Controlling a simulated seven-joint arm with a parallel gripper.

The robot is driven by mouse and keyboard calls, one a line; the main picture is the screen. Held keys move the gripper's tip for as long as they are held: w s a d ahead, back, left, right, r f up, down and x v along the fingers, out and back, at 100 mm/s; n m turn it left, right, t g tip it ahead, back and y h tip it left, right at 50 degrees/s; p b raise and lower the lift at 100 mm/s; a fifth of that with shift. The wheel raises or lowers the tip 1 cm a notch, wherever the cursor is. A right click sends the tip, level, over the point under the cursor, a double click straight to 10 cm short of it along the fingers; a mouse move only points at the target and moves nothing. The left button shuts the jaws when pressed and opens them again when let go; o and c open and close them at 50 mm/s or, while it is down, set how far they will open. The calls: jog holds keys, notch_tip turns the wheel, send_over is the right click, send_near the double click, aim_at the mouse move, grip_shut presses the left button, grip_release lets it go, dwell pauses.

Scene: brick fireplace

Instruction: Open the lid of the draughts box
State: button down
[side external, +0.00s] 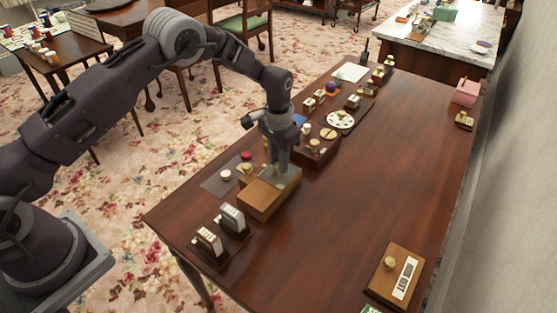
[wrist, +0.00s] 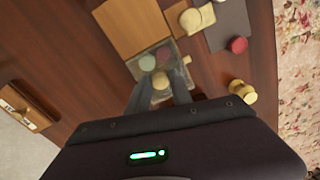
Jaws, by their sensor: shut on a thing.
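The draughts box (side external: 264,200) is a light wooden box on the brown table, below my gripper. In the wrist view its flat wooden top (wrist: 131,25) is at upper left. Beside that is a greyish section with a green and a reddish round piece (wrist: 147,62) showing. I cannot tell whether this section is open or under a clear cover. My gripper (side external: 281,166) points down at the box's far end. In the wrist view its fingers (wrist: 161,82) are closed around a pale round knob (wrist: 160,79) at the edge of this section.
Two small racks with white fronts (side external: 221,228) stand near the table's front left. A grey mat (side external: 218,184) with small round pieces lies left of the box. Several game pieces and a round white tray (side external: 340,119) stand behind. The table's right middle is clear.

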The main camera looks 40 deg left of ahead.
dwell(0.8)
jog(key=s, duration=0.8)
jog(key=shift+s, duration=0.2)
jog(key=c, duration=1.1)
grip_release()
jog(key=shift+c, duration=0.2)
notch_tip(320, 180, up, 7)
jog(key=shift+r, duration=0.15)
